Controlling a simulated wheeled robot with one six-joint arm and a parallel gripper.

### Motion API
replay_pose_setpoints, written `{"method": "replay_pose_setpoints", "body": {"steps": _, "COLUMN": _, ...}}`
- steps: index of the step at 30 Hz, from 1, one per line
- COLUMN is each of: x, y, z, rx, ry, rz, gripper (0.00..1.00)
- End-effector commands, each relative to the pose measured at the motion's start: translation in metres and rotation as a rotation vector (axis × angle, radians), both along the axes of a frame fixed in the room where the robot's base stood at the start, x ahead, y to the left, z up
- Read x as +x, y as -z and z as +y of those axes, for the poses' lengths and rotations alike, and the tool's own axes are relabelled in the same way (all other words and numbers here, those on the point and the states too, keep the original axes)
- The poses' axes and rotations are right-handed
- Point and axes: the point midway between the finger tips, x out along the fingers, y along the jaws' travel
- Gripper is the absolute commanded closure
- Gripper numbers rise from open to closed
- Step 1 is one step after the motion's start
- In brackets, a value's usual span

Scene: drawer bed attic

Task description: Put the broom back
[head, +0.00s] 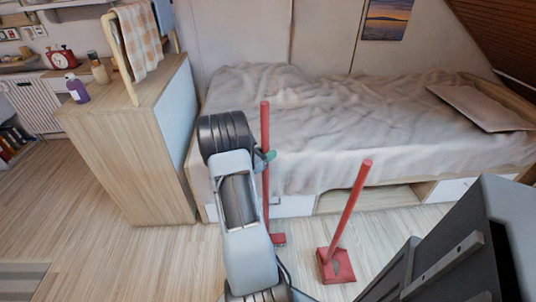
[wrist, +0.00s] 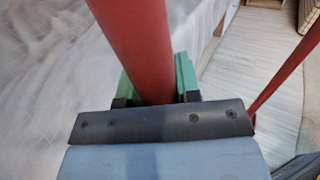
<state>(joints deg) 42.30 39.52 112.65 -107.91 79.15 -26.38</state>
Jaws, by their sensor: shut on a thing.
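The red broom (head: 265,125) is upright in front of the bed in the head view. Its small red head (head: 278,240) shows low beside my arm; I cannot tell whether it touches the floor. My gripper (head: 266,157) is shut on the broom's handle, partly hidden behind my wrist. In the wrist view the handle (wrist: 135,40) runs between the green fingers of my gripper (wrist: 155,80). A red long-handled dustpan (head: 335,266) stands on the floor to the right, its handle tilted right. Its handle also shows in the wrist view (wrist: 285,75).
The bed (head: 310,120) with a rumpled grey cover stands just behind the broom, with an open compartment (head: 370,199) underneath. A wooden cabinet (head: 135,150) with a towel rack and purple bottle (head: 77,88) is on the left. Bare floor (head: 130,255) lies at front left.

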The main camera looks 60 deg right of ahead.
Motion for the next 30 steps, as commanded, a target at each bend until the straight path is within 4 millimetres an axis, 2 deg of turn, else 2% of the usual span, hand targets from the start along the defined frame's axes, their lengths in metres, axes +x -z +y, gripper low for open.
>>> {"method": "replay_pose_setpoints", "body": {"steps": 11, "x": 0.0002, "y": 0.0030, "z": -0.0001, "rx": -0.002, "ry": 0.000, "rz": 0.000, "gripper": 1.00}}
{"method": "replay_pose_setpoints", "body": {"steps": 12, "x": 0.0000, "y": 0.0026, "z": 0.0001, "rx": -0.001, "ry": 0.000, "rz": 0.000, "gripper": 0.66}}
{"method": "replay_pose_setpoints", "body": {"steps": 18, "x": -0.0001, "y": 0.0023, "z": 0.0001, "rx": -0.001, "ry": 0.001, "rz": 0.000, "gripper": 0.47}}
{"method": "replay_pose_setpoints", "body": {"steps": 20, "x": -0.0001, "y": 0.0023, "z": 0.0001, "rx": -0.001, "ry": 0.000, "rz": 0.000, "gripper": 0.43}}
{"method": "replay_pose_setpoints", "body": {"steps": 30, "x": 0.0024, "y": -0.0016, "z": 0.0050, "rx": 0.000, "ry": -0.001, "rz": 0.000, "gripper": 0.43}}
